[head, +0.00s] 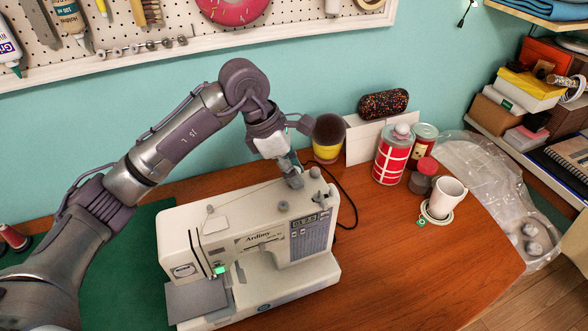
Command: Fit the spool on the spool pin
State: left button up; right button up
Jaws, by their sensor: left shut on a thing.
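The white sewing machine (262,243) stands on the wooden table. My left gripper (293,178) comes down from above onto the right part of the machine's top. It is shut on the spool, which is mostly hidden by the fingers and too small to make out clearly. The spool pin cannot be told apart under the gripper. I cannot tell whether the spool is around the pin or only above it. Small grey knobs (316,172) show just right of the fingers. My right gripper is out of view.
A red-and-white tin (391,157), a jar (423,175) and a white mug (442,198) stand to the right. A red thread spool (14,238) is at far left. The front right table is clear.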

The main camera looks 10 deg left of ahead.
pick_arm(q)
jog(key=o, duration=0.9)
jog(key=shift+c, duration=0.2)
jog(key=v, duration=1.2)
jog(key=shift+f, duration=0.1)
